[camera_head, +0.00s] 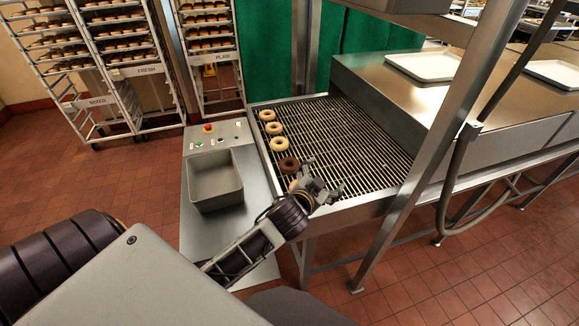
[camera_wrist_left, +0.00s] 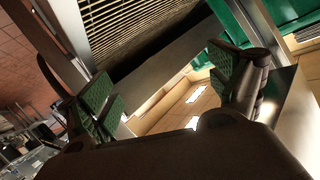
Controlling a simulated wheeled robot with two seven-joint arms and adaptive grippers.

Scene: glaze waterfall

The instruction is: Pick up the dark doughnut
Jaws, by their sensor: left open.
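The dark doughnut (camera_head: 289,164) lies flat on the wire conveyor (camera_head: 345,135) near its left edge, in a row with lighter doughnuts. My left gripper (camera_head: 322,184) is over the near part of the conveyor, just right of and nearer than the dark doughnut, apart from it in the picture. Its height above the wires is hard to tell. In the left wrist view the gripper (camera_wrist_left: 165,88) has its green-padded fingers spread with nothing between them, and no doughnut shows there. My right gripper is not in view.
Pale doughnuts (camera_head: 279,144) lie beyond the dark one; another (camera_head: 294,185) is partly hidden by my gripper. A grey bin (camera_head: 216,180) and a control panel with a red button (camera_head: 208,128) stand left of the conveyor. A steel post (camera_head: 425,130) rises at right.

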